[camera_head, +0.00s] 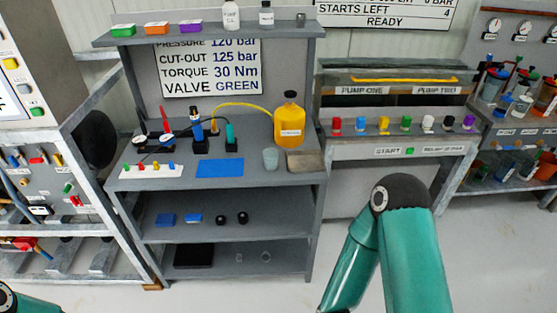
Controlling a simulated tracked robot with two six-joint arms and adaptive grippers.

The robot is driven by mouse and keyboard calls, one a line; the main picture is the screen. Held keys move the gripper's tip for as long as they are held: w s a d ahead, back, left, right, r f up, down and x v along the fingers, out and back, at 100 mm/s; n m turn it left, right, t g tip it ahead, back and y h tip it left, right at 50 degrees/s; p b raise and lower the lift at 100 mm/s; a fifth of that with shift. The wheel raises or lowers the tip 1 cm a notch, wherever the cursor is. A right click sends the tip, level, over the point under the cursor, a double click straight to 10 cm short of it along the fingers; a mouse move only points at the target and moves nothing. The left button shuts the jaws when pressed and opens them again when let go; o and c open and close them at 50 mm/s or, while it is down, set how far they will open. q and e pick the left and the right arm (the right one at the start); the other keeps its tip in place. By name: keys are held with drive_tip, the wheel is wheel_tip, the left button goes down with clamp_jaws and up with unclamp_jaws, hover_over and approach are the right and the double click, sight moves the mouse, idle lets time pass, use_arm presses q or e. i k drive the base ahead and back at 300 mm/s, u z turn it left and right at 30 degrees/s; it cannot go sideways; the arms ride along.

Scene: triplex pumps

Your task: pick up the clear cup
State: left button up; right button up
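A clear cup (271,158) stands upright on the grey workbench top (185,181), near its right front corner. It looks pale and slightly see-through. It is just in front of the yellow jug (289,124) and left of a brown-grey block (305,160). My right arm comes up from the bottom right, with its bend to the right of the bench and well apart from the cup. Its gripper is out of view. Only a small part of my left arm shows at the bottom left corner, and its gripper is out of view too.
A blue mat (220,168) lies left of the cup. Upright tools (231,137) stand behind the mat. A white strip with coloured pegs (150,171) lies at the front left. The pump panel (396,124) stands to the right. Open floor lies at the bottom right.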

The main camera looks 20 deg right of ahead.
sight(270, 155)
drive_tip(key=u, duration=0.05)
drive_tip(key=i, duration=0.9)
drive_tip(key=z, duration=0.2)
drive_tip(key=k, duration=0.9)
drive_tip(key=u, duration=0.15)
drive_tip(key=i, duration=0.9)
